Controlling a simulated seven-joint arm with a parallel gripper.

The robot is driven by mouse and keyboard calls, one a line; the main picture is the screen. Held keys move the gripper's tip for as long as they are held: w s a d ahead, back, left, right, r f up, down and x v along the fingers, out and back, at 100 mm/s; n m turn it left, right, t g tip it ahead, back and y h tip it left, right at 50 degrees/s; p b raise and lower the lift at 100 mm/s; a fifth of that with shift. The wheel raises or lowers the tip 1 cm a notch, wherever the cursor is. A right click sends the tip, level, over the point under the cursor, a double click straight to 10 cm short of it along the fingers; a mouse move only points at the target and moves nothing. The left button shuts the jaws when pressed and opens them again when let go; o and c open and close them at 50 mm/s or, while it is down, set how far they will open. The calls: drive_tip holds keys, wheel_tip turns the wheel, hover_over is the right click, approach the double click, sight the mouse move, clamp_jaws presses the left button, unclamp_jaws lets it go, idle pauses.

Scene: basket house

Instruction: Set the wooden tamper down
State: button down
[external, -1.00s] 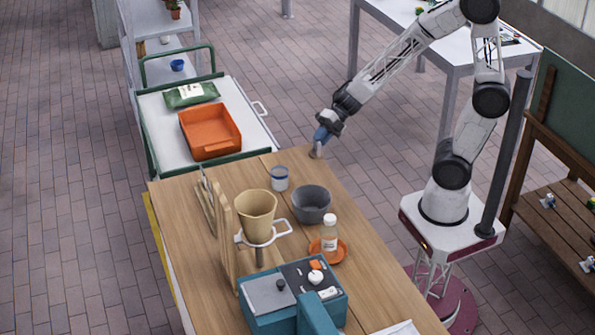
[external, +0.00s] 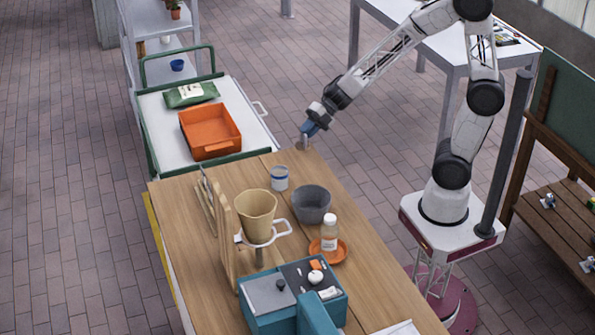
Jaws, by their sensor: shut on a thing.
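My gripper (external: 308,131) points down over the far end of the wooden table (external: 200,238). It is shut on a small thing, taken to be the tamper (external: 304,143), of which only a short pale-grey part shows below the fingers. The rest of it is hidden by the gripper. Its lower end is close to the far table edge; I cannot tell whether it touches the top.
A white cup with a blue band (external: 280,178) and a grey bowl (external: 311,204) stand nearest. A trolley with an orange tray (external: 210,148) stands beyond the table.

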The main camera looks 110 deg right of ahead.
drive_tip(key=shift+w+d+r+m+g+h, duration=0.3)
drive_tip(key=shift+w+d+r+m+h, duration=1.65)
drive_tip(key=shift+w+d, duration=3.6)
drive_tip(key=shift+w+d+r+m+g+h, duration=0.3)
drive_tip(key=shift+w+d+r+m+h, duration=0.95)
drive_tip(key=shift+w+d+m+h, duration=3.95)
drive_tip(key=w+a+r+n+t+y, duration=0.1)
drive_tip(key=w+a+r+n+y, duration=0.1)
drive_tip(key=w+a+n+y, duration=0.45)
drive_tip(key=s+a+f+n+g+y, duration=0.1)
drive_tip(key=a+n+y, duration=0.5)
drive_tip(key=a, duration=0.8)
drive_tip(key=s+a+f+n+g+y, duration=0.1)
drive_tip(key=a+n+y, duration=0.5)
drive_tip(key=a, duration=0.8)
wheel_tip(320, 180, down, 2)
drive_tip(key=shift+s+a+f+n+g, duration=0.15)
drive_tip(key=shift+s+n+g, duration=0.1)
drive_tip(key=shift+n+g, duration=0.35)
wheel_tip(320, 180, down, 6)
drive_tip(key=shift+f, duration=0.15)
